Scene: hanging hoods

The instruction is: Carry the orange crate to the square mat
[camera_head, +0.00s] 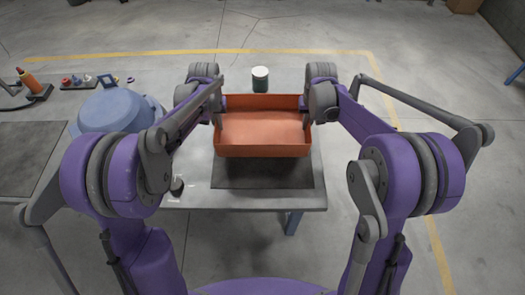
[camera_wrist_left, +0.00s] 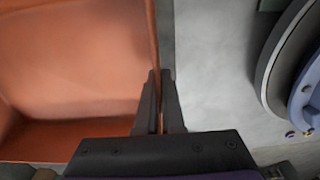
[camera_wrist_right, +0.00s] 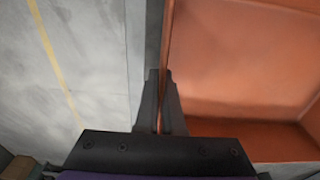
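The orange crate (camera_head: 262,133) is an open box in the middle of the head view, at the near part of the table. It is over a dark square mat (camera_head: 262,175), whose near part shows in front of it. I cannot tell whether the crate touches the mat. My left gripper (camera_head: 217,120) is shut on the crate's left wall (camera_wrist_left: 153,40). My right gripper (camera_head: 308,118) is shut on its right wall (camera_wrist_right: 167,45). In both wrist views the wall runs between the two fingers. The crate looks empty and level.
A blue pot-like vessel (camera_head: 112,108) stands left of the crate, close to my left arm. A small dark item (camera_head: 177,186) sits near the front edge.

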